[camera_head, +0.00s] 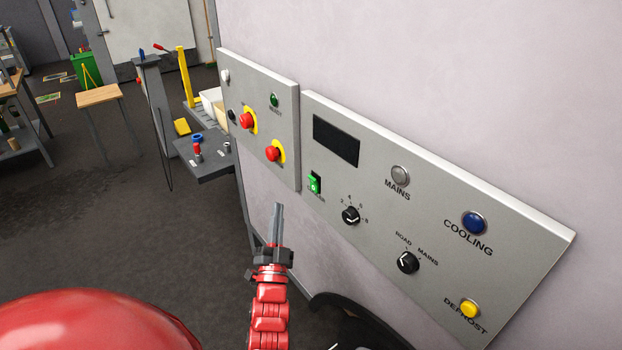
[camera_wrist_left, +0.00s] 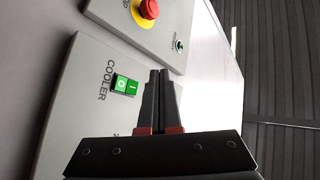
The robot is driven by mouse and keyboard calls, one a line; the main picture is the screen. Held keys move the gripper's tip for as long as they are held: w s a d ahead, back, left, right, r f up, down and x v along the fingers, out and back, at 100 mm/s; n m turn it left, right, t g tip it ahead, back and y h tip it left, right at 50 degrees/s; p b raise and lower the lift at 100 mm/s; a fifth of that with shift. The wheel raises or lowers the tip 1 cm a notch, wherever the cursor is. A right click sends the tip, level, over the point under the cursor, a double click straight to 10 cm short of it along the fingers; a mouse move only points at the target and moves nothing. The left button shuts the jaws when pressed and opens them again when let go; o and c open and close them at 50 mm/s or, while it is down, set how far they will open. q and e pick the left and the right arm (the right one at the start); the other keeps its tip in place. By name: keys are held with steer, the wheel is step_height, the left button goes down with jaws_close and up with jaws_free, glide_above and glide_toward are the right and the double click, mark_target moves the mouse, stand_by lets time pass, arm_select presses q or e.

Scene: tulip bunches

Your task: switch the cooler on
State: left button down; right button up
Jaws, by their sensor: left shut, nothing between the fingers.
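The cooler switch (camera_head: 314,183) is a small green rocker in a black frame at the left edge of the larger grey panel (camera_head: 440,200). It also shows in the left wrist view (camera_wrist_left: 126,86), with "COOLER" printed beside it and white marks on its two halves. My left gripper (camera_head: 278,206) is shut and empty. In the head view its tips are just left of and below the switch; in the wrist view they (camera_wrist_left: 160,72) are beside it. I cannot tell whether they touch the panel. My right gripper is not in view.
The larger panel also has a dark display (camera_head: 336,140), two black knobs (camera_head: 351,215), a blue cooling lamp (camera_head: 474,222) and a yellow defrost button (camera_head: 468,309). The smaller panel on the left has red stop buttons (camera_head: 247,120). A grey stand (camera_head: 207,163) is behind my gripper.

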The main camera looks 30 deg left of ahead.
mark_target(314, 184)
arm_select(q)
steer(key=w+d+r, duration=0.2)
steer(key=w+r, duration=0.1)
steer(key=w, duration=0.3)
steer(key=shift+w+d, duration=0.15)
steer(key=shift+d, duration=0.2)
steer(key=shift+f, duration=0.1)
stand_by(1.6)
steer(key=shift+w+d+b, duration=0.15)
steer(key=shift+w+b, duration=0.2)
steer(key=shift+b, duration=0.2)
